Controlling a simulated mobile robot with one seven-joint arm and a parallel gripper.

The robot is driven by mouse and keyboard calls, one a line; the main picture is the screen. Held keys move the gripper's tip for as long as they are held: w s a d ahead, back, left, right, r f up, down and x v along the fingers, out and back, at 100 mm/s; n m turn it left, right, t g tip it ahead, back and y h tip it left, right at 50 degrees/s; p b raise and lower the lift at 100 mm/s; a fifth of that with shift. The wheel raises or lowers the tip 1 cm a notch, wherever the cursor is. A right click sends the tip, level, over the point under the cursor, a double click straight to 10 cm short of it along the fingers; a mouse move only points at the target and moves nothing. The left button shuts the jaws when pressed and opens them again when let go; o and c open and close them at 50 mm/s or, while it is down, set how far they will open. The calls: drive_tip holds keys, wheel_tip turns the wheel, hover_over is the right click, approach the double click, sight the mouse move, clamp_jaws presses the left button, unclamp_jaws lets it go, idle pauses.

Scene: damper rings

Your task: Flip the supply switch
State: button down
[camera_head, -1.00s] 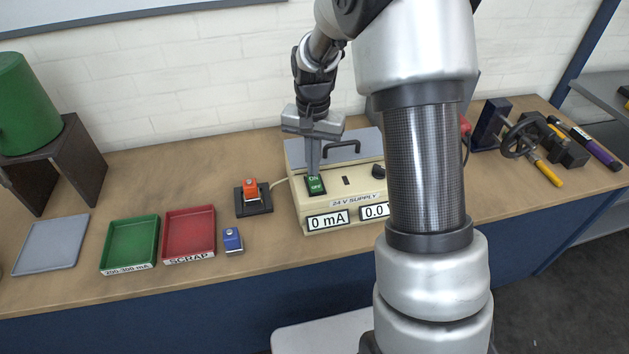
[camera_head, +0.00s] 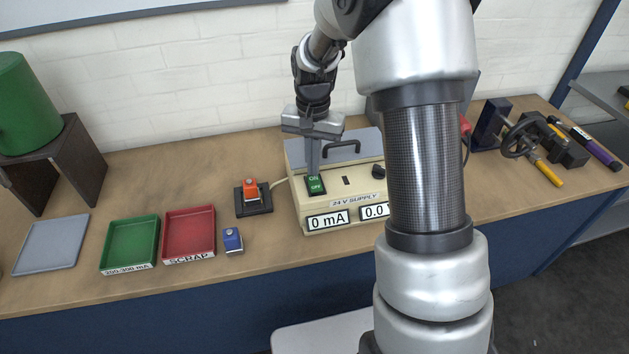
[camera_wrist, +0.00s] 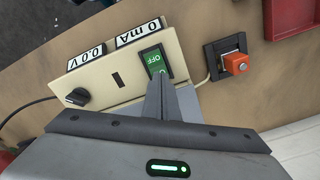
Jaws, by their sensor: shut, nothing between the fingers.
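The supply switch (camera_head: 316,185) is a green rocker marked ON and OFF on the top of the cream 24 V supply box (camera_head: 341,203). It also shows in the wrist view (camera_wrist: 153,62), where the OFF end is clear and the ON end is partly hidden by the fingers. My gripper (camera_head: 313,172) is shut and empty, pointing down with its tips at the ON end of the switch. In the wrist view the gripper (camera_wrist: 158,82) overlaps that end; I cannot tell whether it touches. The displays read 0 mA (camera_head: 328,221) and 0.0 V (camera_wrist: 87,55).
A blue block (camera_head: 232,240), a red SCRAP tray (camera_head: 189,234) and a green tray (camera_head: 130,244) lie further left. A black handle (camera_head: 343,146) rises behind the switch.

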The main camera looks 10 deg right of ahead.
drive_tip(key=shift+f+b, duration=0.5)
drive_tip(key=shift+f, duration=0.3)
drive_tip(key=shift+r, duration=0.15)
wheel_tip(320, 180, up, 7)
drive_tip(key=p, duration=0.4)
drive_tip(key=shift+p, duration=0.4)
idle(0.5)
drive_tip(key=s+r+n+t, duration=0.4)
drive_tip(key=s+r, duration=1.1)
drive_tip(key=r, duration=0.2)
drive_tip(key=s+r+n+t, duration=0.1)
drive_tip(key=s+n, duration=0.1)
drive_tip(key=s, duration=0.7)
drive_tip(key=shift+s+r+t, duration=0.2)
drive_tip(key=shift+t, duration=0.1)
